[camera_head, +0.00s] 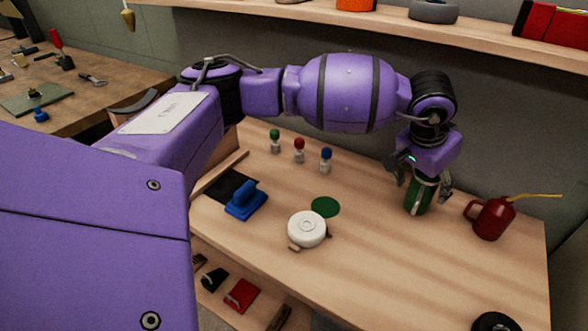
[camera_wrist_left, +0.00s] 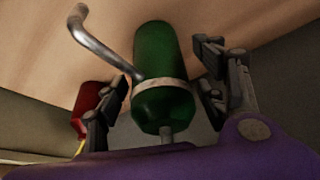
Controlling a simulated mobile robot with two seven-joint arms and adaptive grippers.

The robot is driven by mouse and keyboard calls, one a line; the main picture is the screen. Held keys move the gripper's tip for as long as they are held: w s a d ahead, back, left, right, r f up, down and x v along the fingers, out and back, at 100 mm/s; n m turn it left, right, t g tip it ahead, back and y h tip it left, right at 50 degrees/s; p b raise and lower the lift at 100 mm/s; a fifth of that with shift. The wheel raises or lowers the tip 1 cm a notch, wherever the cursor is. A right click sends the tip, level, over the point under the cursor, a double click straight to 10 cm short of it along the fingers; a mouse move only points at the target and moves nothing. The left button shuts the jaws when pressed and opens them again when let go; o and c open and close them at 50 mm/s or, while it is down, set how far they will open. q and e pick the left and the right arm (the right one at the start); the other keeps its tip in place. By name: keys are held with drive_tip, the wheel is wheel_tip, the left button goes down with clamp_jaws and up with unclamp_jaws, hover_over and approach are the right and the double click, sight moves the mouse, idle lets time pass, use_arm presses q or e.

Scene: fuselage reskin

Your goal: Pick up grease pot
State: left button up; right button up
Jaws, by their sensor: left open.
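The grease pot, a dark green cylinder with a pale metal band (camera_head: 417,197), stands on the wooden bench at the right. In the left wrist view the green pot (camera_wrist_left: 155,55) fills the middle, with a bent metal rod at its left. My left gripper (camera_head: 420,181) is over the pot, pointing down, with its fingers on either side. It is open; in the wrist view its fingers (camera_wrist_left: 163,88) straddle the pot, and a gap shows at the left finger. The gripper hides the pot's top in the head view. My right gripper is not in view.
A red oil can (camera_head: 492,218) with a yellow spout stands close right of the pot. A green disc (camera_head: 325,207), a white round item (camera_head: 307,229), a blue block tool (camera_head: 246,201) and three small capped bottles (camera_head: 299,152) lie left. The bench's front middle is clear.

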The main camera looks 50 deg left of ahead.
use_arm(q)
drive_tip(key=shift+r, duration=0.1)
drive_tip(key=c, duration=1.6)
clamp_jaws()
drive_tip(key=shift+r, duration=0.15)
